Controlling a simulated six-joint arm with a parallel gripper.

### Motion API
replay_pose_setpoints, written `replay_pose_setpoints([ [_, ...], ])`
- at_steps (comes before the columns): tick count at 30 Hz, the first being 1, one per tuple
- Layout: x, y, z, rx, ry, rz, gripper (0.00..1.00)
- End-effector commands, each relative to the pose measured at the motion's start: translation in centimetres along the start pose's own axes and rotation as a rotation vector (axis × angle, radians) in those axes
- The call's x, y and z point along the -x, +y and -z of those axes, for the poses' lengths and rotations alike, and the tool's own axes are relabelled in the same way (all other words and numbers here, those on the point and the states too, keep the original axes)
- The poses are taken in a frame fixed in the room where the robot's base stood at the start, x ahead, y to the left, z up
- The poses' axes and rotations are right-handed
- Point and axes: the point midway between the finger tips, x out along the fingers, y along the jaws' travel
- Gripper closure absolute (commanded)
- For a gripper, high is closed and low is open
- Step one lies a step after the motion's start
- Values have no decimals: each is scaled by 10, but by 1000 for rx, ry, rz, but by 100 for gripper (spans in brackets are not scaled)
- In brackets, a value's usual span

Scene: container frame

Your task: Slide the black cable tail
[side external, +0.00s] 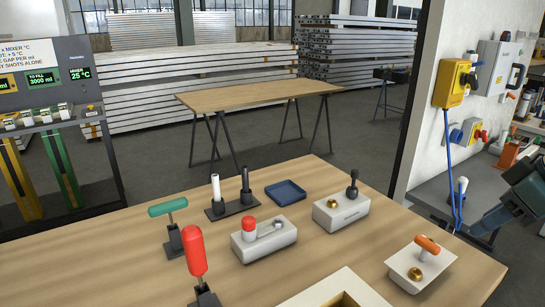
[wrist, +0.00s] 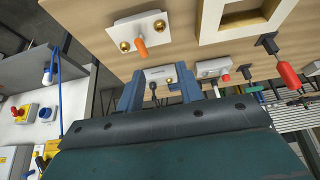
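I cannot clearly make out a black cable tail in either view. A black ball-topped piece (side external: 352,187) stands upright on a white block (side external: 341,211) at the right of the wooden bench; the wrist view shows the same black piece (wrist: 153,88) and block (wrist: 160,75) between my fingers. A black upright cylinder (side external: 246,184) stands on a dark base beside a white one. My gripper (wrist: 160,72) is open, its two blue fingers apart with nothing held. In the side view part of my gripper (side external: 490,220) shows at the right edge, away from the block.
On the bench (side external: 330,245) stand a red-handled tool (side external: 194,250), a green-handled tool (side external: 168,207), a blue tray (side external: 286,192), a white block with red cap (side external: 263,240), an orange-handled plate (side external: 420,264) and an open frame (side external: 335,288). A blue cable (side external: 450,170) hangs at the right.

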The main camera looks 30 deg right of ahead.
Motion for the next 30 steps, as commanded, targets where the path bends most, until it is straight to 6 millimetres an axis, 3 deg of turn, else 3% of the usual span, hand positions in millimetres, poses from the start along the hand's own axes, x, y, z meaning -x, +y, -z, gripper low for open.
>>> replay_pose_setpoints([
  [1,0,0,0,0,0,0,64],
  [6,1,0,3,-14,-1,-1,97],
  [7,1,0,5,-22,-1,-1,100],
  [14,5,4,34,-176,-20,-10,100],
  [23,4,15,108,-565,-53,-39,100],
  [30,-10,28,167,-897,-73,-72,100],
])
